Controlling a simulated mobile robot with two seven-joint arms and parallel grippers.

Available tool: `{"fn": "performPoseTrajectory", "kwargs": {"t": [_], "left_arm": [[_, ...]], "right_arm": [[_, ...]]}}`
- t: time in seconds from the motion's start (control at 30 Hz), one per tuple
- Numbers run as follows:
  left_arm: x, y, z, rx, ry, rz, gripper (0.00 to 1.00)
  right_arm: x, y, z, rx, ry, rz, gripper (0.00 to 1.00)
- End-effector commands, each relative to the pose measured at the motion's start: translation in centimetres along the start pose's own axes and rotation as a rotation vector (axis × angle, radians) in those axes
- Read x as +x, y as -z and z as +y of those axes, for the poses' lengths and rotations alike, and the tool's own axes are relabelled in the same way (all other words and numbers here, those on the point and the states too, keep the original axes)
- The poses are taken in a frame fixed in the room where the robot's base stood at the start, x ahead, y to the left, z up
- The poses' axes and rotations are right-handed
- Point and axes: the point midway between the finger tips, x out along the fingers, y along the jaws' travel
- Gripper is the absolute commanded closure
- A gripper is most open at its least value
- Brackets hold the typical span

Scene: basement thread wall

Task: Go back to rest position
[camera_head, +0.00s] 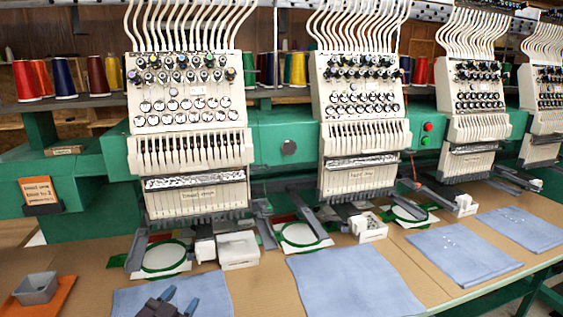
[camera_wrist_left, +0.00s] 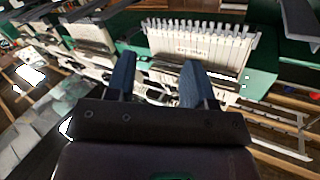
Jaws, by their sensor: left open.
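My left gripper (camera_head: 180,300) shows at the bottom edge of the head view, over the blue cloth (camera_head: 132,297) at the front left of the table. Its two dark blue fingers are apart, with nothing seen between them. In the left wrist view, the open fingers (camera_wrist_left: 156,72) point toward a white embroidery machine head (camera_wrist_left: 198,48), with a clear gap between them. The rest of the left arm is out of the head view. My right gripper is in neither view.
A row of white embroidery heads (camera_head: 190,105) stands behind the brown table (camera_head: 80,262). A grey bin (camera_head: 37,288) sits on an orange mat at the left. White boxes (camera_head: 238,250) and green hoops (camera_head: 163,256) lie below the heads. More blue cloths (camera_head: 350,280) lie to the right.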

Motion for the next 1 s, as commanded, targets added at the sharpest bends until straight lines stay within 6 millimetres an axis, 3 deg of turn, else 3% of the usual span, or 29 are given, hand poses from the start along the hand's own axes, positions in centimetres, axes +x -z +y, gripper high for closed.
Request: {"fn": "performPoseTrajectory", "kwargs": {"t": [0.03, 0.2, 0.4, 0.5, 0.7, 1.0], "left_arm": [[-1.7, -2.4, 0.5, -0.048, 0.006, -0.050, 0.52], [-7.3, -9.0, 2.0, -0.167, 0.039, -0.194, 0.52], [-15.1, -15.9, 4.1, -0.257, 0.086, -0.373, 0.52], [-18.6, -18.3, 5.3, -0.290, 0.100, -0.450, 0.52], [-23.1, -20.9, 6.8, -0.317, 0.108, -0.541, 0.52], [-23.9, -21.3, 7.0, -0.318, 0.108, -0.557, 0.52]], "right_arm": [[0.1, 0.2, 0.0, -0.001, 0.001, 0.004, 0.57], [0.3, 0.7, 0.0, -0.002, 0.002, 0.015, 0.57], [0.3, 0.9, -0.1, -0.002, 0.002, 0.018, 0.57], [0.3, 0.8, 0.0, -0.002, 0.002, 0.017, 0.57], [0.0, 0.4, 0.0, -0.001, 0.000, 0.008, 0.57], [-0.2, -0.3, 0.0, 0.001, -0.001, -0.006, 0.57]]}}
